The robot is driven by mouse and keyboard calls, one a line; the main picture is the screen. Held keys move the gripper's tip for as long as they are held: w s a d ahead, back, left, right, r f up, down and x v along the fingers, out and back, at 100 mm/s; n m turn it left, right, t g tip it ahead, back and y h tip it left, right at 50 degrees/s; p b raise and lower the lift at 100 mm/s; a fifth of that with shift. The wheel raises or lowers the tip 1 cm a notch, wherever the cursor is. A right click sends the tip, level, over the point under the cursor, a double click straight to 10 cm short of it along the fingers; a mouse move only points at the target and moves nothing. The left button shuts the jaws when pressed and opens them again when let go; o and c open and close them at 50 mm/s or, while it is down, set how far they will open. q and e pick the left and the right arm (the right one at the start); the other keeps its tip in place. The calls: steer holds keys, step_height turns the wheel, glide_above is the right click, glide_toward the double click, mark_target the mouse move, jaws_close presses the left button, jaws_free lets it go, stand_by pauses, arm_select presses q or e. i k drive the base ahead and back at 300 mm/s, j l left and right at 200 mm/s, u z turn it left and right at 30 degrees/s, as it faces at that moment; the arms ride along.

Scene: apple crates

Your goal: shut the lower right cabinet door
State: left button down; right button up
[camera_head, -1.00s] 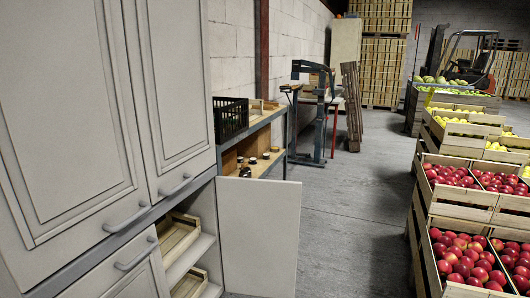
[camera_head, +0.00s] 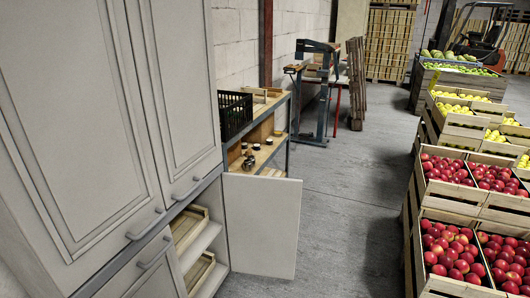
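The lower right cabinet door (camera_head: 262,226) is a plain light grey panel. It stands wide open, swung out to the right of the grey cabinet (camera_head: 100,120). Inside the open compartment, wooden trays (camera_head: 188,228) sit on the shelves (camera_head: 202,245). The lower left door (camera_head: 142,278) is shut, with a grey bar handle (camera_head: 155,251). The two upper doors are shut. The open door's handle is not visible. Neither of my grippers is in view.
A workbench shelf (camera_head: 270,150) with a black crate (camera_head: 234,112) and small jars stands behind the open door. Stacked wooden crates of red apples (camera_head: 455,245) line the right side. Grey floor (camera_head: 350,215) lies clear between.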

mark_target(263, 213)
steer(key=u, duration=1.45)
steer(key=l+u, duration=0.2)
steer(key=u, duration=0.25)
steer(key=i+l+u, duration=0.1)
steer(key=u, duration=0.3)
steer(key=l+u, duration=0.3)
steer(key=u, duration=0.15)
steer(key=l+u, duration=0.2)
steer(key=u, duration=0.2)
steer(key=k+l+u, duration=0.1)
steer(key=u, duration=0.35)
steer(key=k+l+u, duration=0.3)
steer(key=l+u, duration=0.15)
steer(key=k+l+u, duration=0.3)
steer(key=u, duration=0.15)
steer(key=k+l+u, duration=0.2)
steer(key=k+u, duration=0.25)
steer(key=k+l+z, duration=0.15)
steer(key=k, duration=0.4)
steer(key=k+l+z, duration=0.15)
steer(key=k, duration=0.35)
steer(key=k+l+z, duration=0.3)
steer(key=k+z, duration=0.15)
steer(key=k+l+z, duration=0.9)
steer(key=l, duration=0.15)
steer(key=l+u, duration=0.45)
steer(key=l, duration=0.45)
